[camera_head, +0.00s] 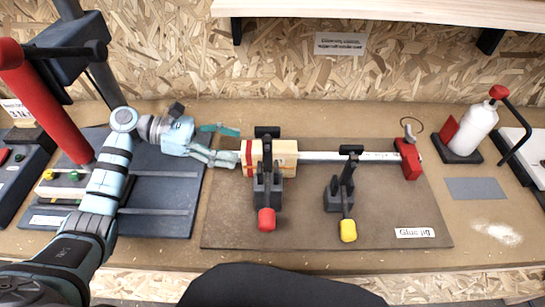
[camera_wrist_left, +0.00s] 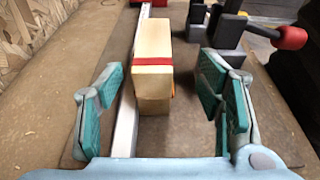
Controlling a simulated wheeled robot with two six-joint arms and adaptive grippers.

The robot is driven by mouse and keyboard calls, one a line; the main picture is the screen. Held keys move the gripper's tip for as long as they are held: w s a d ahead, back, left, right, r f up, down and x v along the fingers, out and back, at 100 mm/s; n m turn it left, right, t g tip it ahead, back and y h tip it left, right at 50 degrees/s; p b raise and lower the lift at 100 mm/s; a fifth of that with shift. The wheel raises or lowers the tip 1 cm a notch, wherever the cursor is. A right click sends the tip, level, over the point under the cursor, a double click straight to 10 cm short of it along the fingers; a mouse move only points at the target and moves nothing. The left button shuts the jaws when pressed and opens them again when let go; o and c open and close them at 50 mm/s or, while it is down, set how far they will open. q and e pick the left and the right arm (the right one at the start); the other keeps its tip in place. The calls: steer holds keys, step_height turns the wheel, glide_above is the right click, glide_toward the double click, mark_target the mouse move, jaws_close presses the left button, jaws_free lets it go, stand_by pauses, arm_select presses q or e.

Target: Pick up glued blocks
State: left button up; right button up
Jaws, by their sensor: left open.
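The glued blocks (camera_head: 286,150) are pale wood with a red band near one end. They sit at the left end of the metal bar on the glue jig (camera_head: 300,225). A black toggle clamp with a red handle (camera_head: 267,219) stands in front and partly hides them. My left gripper (camera_head: 230,146) reaches in from the left, open, at the blocks' left end. In the left wrist view the blocks (camera_wrist_left: 152,82) show between the spread teal fingers (camera_wrist_left: 160,105), with a gap on both sides. My right gripper is not in view.
A second clamp with a yellow handle (camera_head: 348,230) stands to the right. The bar (camera_head: 345,157) ends at a red block (camera_head: 408,158). A white bottle (camera_head: 478,130) stands farther right. A shelf (camera_head: 400,10) overhangs the back.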

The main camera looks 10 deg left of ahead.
mark_target(261, 158)
arm_select(q)
steer(key=shift+w+f+b, duration=0.3)
steer(key=shift+f+b, duration=0.1)
steer(key=shift+f, duration=0.35)
steer(key=shift+w+f+b, duration=0.1)
steer(key=shift+f+b, duration=0.25)
steer(key=shift+f, duration=0.05)
steer(key=shift+f+b, duration=0.75)
steer(key=shift+b, duration=0.2)
steer(key=p+x, duration=0.1)
steer(key=x, duration=0.6)
steer(key=shift+d+p, duration=0.3)
steer(key=shift+p, duration=0.1)
steer(key=c, duration=1.3)
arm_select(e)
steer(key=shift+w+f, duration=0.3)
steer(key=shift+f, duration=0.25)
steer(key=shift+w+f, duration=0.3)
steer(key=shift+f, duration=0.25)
